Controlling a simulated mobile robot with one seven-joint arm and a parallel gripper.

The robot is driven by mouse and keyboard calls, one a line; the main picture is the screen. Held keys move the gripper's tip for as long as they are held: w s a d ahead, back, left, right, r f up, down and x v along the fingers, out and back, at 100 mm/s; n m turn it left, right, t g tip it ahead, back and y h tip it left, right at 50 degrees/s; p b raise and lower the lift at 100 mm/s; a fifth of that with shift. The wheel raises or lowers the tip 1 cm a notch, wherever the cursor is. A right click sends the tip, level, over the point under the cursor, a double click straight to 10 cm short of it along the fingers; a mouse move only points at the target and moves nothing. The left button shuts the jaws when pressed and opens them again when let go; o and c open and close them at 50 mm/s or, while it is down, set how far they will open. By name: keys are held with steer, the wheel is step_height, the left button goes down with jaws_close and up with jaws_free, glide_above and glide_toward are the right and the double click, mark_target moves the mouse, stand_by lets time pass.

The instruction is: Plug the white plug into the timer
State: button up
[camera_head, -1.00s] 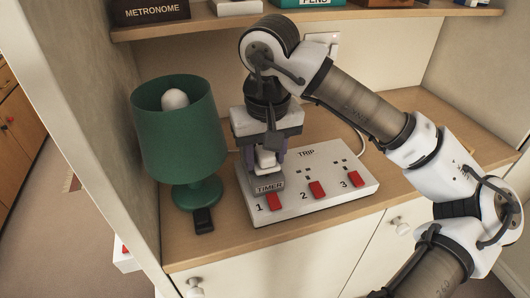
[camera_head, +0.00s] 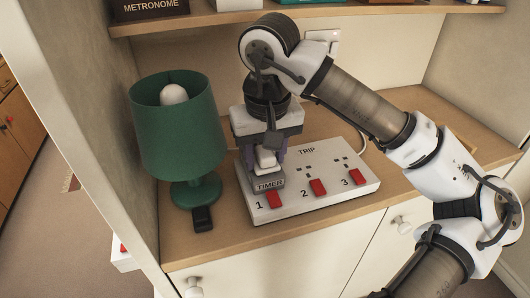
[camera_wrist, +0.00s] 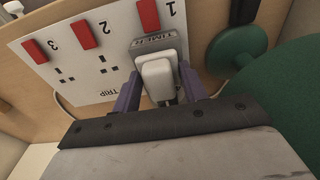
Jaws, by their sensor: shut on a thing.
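The white plug (camera_head: 265,159) is between the fingers of my gripper (camera_head: 265,165), which is shut on it. In the wrist view the plug (camera_wrist: 158,79) stands over the grey timer (camera_wrist: 160,43), between the two purple fingers (camera_wrist: 160,90). The timer (camera_head: 269,185) sits on the white power strip (camera_head: 325,183) at position 1, by a red switch. The plug's pins are hidden, so I cannot tell whether it is seated in the timer or only resting against it.
A green lamp (camera_head: 180,125) stands close to the left of my gripper. A small black object (camera_head: 203,219) lies by its base. Sockets 2 and 3 on the strip look empty. A shelf (camera_head: 330,20) with labelled boxes runs above. The wooden top is clear at the right.

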steer(key=shift+f+b, duration=0.35)
steer(key=shift+b, duration=0.1)
steer(key=o, duration=1.1)
steer(key=shift+c, duration=0.2)
steer(key=shift+r+p, duration=2.1)
steer(key=shift+r, duration=1.45)
steer(key=shift+f, duration=0.1)
